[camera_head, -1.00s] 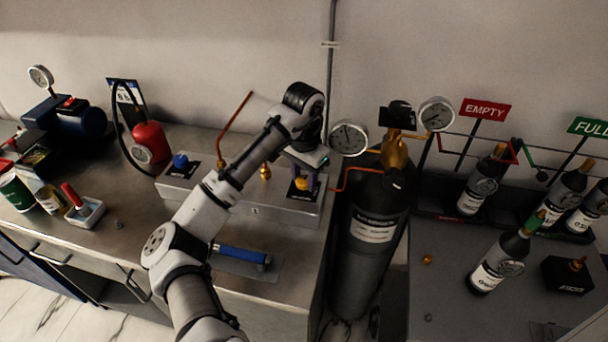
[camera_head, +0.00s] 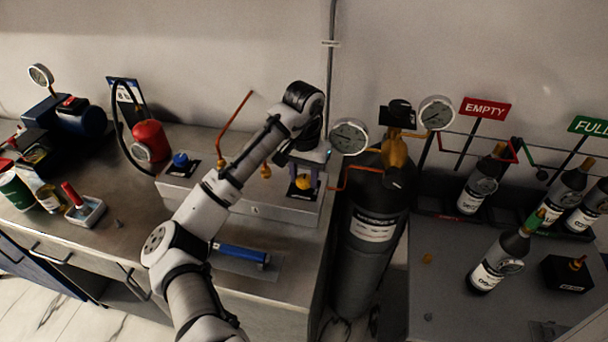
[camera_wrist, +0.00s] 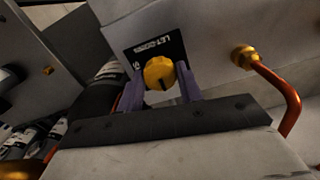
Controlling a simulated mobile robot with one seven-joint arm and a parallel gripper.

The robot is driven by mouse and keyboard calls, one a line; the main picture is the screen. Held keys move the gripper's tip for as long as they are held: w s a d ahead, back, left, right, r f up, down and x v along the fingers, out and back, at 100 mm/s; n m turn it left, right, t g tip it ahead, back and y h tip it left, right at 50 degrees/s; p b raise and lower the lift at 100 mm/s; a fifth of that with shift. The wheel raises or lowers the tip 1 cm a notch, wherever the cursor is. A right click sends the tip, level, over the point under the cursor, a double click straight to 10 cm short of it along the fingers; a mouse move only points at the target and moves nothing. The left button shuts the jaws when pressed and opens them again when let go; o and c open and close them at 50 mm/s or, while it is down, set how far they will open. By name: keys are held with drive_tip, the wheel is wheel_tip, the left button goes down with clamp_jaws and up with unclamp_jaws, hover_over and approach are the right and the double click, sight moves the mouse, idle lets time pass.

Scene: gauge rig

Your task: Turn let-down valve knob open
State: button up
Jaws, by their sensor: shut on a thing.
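The let-down valve knob (camera_head: 304,183) is yellow and sits on a black label plate (camera_head: 303,192) at the right end of the metal box (camera_head: 250,209). In the wrist view the knob (camera_wrist: 159,73) is round with a dark slot, and the plate (camera_wrist: 150,50) behind it shows part of the word "LET-DOWN". My gripper (camera_head: 305,178) is over it from above. In the wrist view its two purple fingers (camera_wrist: 160,88) stand on either side of the knob and are shut on it. The lower part of the knob between the fingers is partly hidden.
A blue knob (camera_head: 180,160) is on the box's left end. An orange pipe (camera_head: 233,125) rises behind my arm; another (camera_head: 350,172) runs to a dark cylinder (camera_head: 366,240) with gauges (camera_head: 349,137). A blue-handled tool (camera_head: 241,254) lies in front of the box.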

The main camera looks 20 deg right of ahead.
sight(304, 179)
drive_tip(key=o, duration=1)
wheel_tip(304, 179, up, 14)
drive_tip(key=b, duration=0.1)
drive_tip(key=shift+b, duration=0.3)
drive_tip(key=shift+f, duration=0.1)
